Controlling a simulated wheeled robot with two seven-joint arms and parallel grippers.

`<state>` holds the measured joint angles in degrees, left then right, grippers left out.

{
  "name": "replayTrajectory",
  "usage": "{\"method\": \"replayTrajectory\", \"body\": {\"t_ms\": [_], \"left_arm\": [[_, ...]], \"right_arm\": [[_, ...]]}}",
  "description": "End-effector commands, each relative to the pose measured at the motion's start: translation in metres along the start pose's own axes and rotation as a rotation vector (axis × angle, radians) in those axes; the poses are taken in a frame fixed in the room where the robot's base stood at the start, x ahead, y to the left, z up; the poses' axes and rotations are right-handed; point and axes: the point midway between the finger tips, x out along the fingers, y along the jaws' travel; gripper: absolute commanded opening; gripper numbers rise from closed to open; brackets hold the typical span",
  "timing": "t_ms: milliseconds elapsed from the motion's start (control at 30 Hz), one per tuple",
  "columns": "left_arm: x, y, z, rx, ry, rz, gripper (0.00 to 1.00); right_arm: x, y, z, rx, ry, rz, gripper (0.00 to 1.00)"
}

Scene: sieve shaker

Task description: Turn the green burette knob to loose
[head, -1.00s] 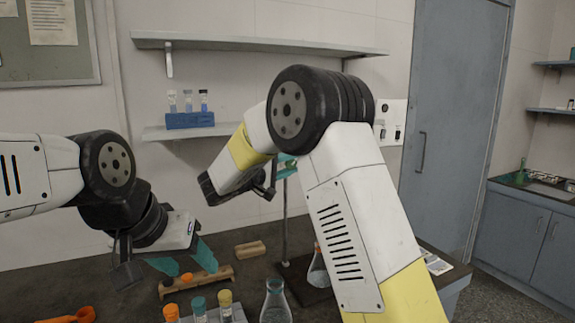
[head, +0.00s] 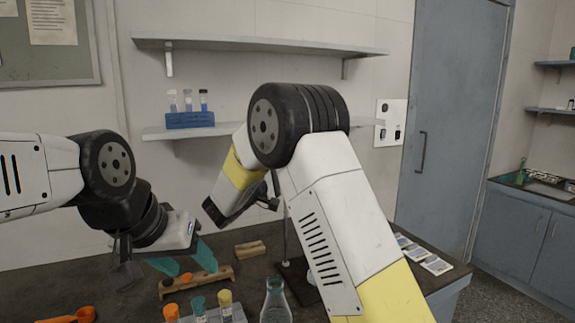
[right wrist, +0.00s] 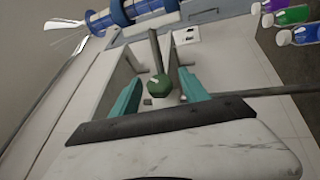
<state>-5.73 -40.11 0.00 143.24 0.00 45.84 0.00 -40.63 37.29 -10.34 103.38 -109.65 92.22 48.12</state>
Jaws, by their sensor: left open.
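The green burette knob (right wrist: 158,85) shows in the right wrist view, in front of a grey stem. My right gripper (right wrist: 160,84) is open, with one teal finger on each side of the knob and a visible gap to each. How deep the knob sits between the fingers is hard to tell. In the head view my right arm hides the knob and the right fingers. My left gripper (head: 194,269) is open and empty above the table, near a wooden rack.
The stand's rod (head: 285,235) rises behind my right arm. The wooden rack (head: 215,280), a wooden block (head: 250,248), capped vials (head: 198,305) and a glass flask (head: 275,300) are on the table. White cards (head: 435,265) lie at the right edge.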

Motion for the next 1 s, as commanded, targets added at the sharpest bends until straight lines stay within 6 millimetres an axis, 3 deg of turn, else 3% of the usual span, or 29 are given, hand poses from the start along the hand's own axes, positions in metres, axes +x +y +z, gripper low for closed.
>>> {"method": "replayTrajectory", "body": {"t_ms": [267, 500, 700, 1000], "left_arm": [[0.000, 0.000, 0.000, 0.000, 0.000, 0.000, 0.56], [0.000, 0.000, 0.000, 0.000, 0.000, 0.000, 0.56], [0.000, 0.000, 0.000, 0.000, 0.000, 0.000, 0.56], [0.000, 0.000, 0.000, 0.000, 0.000, 0.000, 0.56]], "right_arm": [[-0.010, 0.000, -0.001, 0.001, 0.002, -0.001, 0.53], [-0.051, 0.000, -0.001, 0.000, 0.004, 0.000, 0.53], [-0.074, 0.000, -0.001, 0.000, 0.001, 0.000, 0.53], [-0.078, 0.000, 0.000, 0.000, 0.000, 0.000, 0.53]]}}
